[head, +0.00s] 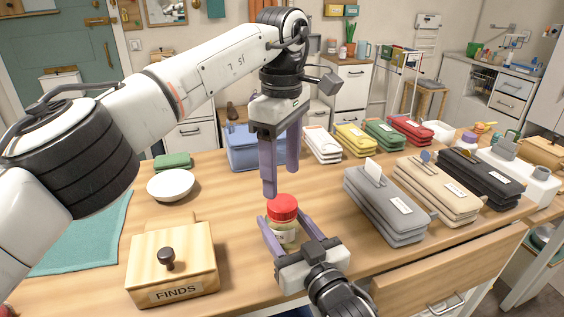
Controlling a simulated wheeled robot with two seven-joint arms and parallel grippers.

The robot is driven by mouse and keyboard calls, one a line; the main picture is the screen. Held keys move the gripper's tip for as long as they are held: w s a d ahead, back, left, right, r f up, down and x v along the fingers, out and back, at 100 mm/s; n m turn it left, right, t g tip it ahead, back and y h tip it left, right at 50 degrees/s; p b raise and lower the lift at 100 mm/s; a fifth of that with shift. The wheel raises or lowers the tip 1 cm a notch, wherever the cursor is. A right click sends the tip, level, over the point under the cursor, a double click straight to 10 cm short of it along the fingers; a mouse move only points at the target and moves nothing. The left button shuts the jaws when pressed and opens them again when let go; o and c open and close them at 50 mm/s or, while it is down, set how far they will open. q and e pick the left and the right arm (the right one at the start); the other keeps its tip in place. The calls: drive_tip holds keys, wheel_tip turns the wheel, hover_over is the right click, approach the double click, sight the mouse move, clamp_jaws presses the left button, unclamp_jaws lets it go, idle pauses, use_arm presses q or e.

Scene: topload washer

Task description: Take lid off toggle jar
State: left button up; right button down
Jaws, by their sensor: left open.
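The toggle jar (280,234) is a small clear glass jar with a pale label, standing upright on the wooden table. Its red lid (282,208) is on top. My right gripper (283,222) comes in from the bottom, its two purple fingers closed around the jar's body, one on each side. My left gripper (281,190) hangs above the lid with its purple fingers pointing down. It is open and empty, apart from the lid. The lower part of the jar is partly hidden by my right gripper.
A wooden box labelled FINDS (172,262) stands front left, with a white bowl (171,185) behind it. A blue container (243,148) stands behind my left gripper. Grey (386,205), beige (437,190) and dark (480,178) pouches lie to the right. An open drawer (450,270) juts out front right.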

sight(282, 203)
use_arm(q)
wheel_tip(282, 203, down, 7)
drive_tip(key=shift+r, duration=0.2)
use_arm(e)
drive_tip(key=shift+f, duration=0.1)
use_arm(q)
drive_tip(key=c, duration=1.1)
drive_tip(key=n, duration=1.8)
drive_tip(key=shift+n, duration=0.3)
drive_tip(key=n, duration=0.4)
drive_tip(key=shift+r+n, duration=0.1)
drive_tip(key=shift+n, duration=0.3)
drive_tip(key=shift+r, duration=0.2)
